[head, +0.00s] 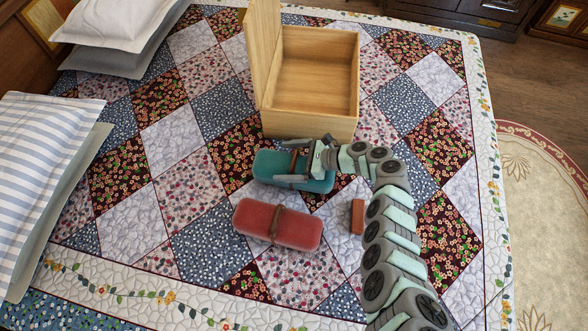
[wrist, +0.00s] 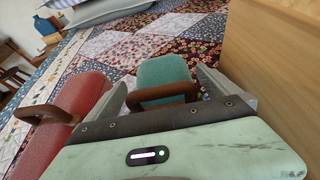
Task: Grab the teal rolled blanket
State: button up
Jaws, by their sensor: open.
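The teal rolled blanket (head: 318,186) lies on the patchwork quilt in front of the wooden box. It has a brown strap with a handle around its middle. My gripper (head: 281,162) reaches over it from the right, with one finger toward the box side and one toward the front side. In the wrist view the teal blanket (wrist: 163,69) shows between the two spread fingers of my gripper (wrist: 163,82), with its brown handle close to the palm. The jaws are open. I cannot tell whether either finger touches the blanket.
A red rolled blanket (head: 255,221) with a brown strap lies just in front of the teal one. An open wooden box (head: 310,127) with a raised lid stands behind it. A small reddish-brown block (head: 357,216) lies to the right. Pillows (head: 48,165) are at the left.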

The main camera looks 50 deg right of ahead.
jog(key=shift+w+a+f, duration=0.1)
jog(key=shift+w+a, duration=0.05)
jog(key=c, duration=1.6)
jog(key=shift+c, duration=0.6)
jog(key=shift+r, duration=0.2)
